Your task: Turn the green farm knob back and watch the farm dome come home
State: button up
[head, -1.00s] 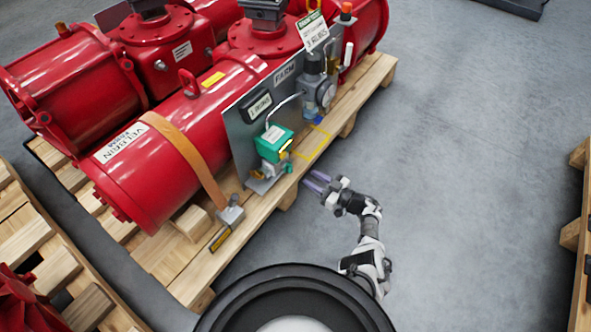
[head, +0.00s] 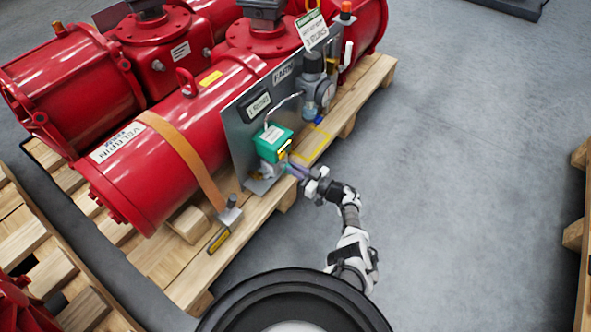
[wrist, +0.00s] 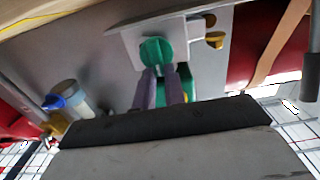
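The green knob (wrist: 157,51) shows in the wrist view, round with a raised bar, on a grey bracket block. My gripper (wrist: 159,72) has two purple fingers, spread apart with a gap between them. Their tips are at the knob's near edge; I cannot tell whether they touch it. A sign reading FARM (head: 283,72) is on the grey panel (head: 237,135). I cannot make out which part is the farm dome.
A large red actuator (head: 150,175) with an orange strap (head: 190,160) lies on a wooden pallet (head: 180,270). Clear grey floor (head: 460,170) lies to the right.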

grip_shut()
jog(key=shift+m, duration=0.3)
jog(key=shift+w+d+f+m+b, duration=0.25)
jog(key=shift+f+m+b, duration=0.1)
jog(key=shift+m, duration=2.5)
jog(key=shift+w+d+f+m+b, duration=0.2)
jog(key=shift+f+m+b, duration=0.1)
jog(key=shift+m, duration=2.6)
jog(key=shift+w+d+f+m+b, duration=0.15)
jog(key=shift+w+f+m+b, duration=0.15)
jog(key=shift+m, duration=2.55)
